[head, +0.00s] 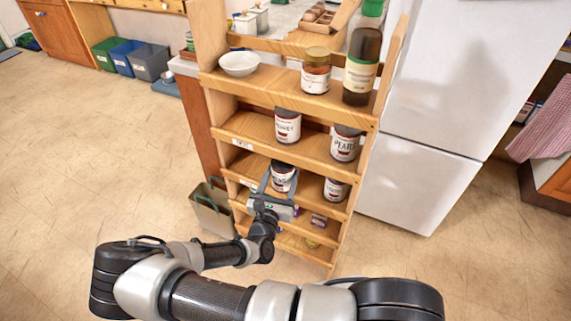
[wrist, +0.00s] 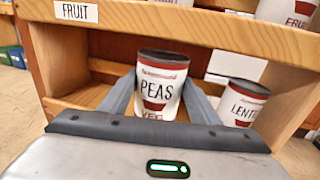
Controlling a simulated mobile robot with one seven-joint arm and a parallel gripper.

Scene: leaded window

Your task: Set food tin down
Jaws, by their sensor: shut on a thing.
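The food tin (wrist: 160,84), labelled PEAS in the wrist view, is white with a dark rim and a red mark. My gripper (head: 282,184) is shut on it, one finger on each side. In the head view the held tin (head: 283,177) is upright at a lower shelf (head: 312,190) of the wooden rack. My gripper (wrist: 160,95) hides the tin's base, so I cannot tell whether it touches the shelf.
A LENTILS tin (wrist: 240,100) stands on the right of the held tin. The shelf above (wrist: 215,28) carries more tins and a FRUIT label (wrist: 76,11). A white fridge (head: 440,110) is right of the rack. A bag (head: 213,210) stands at its left.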

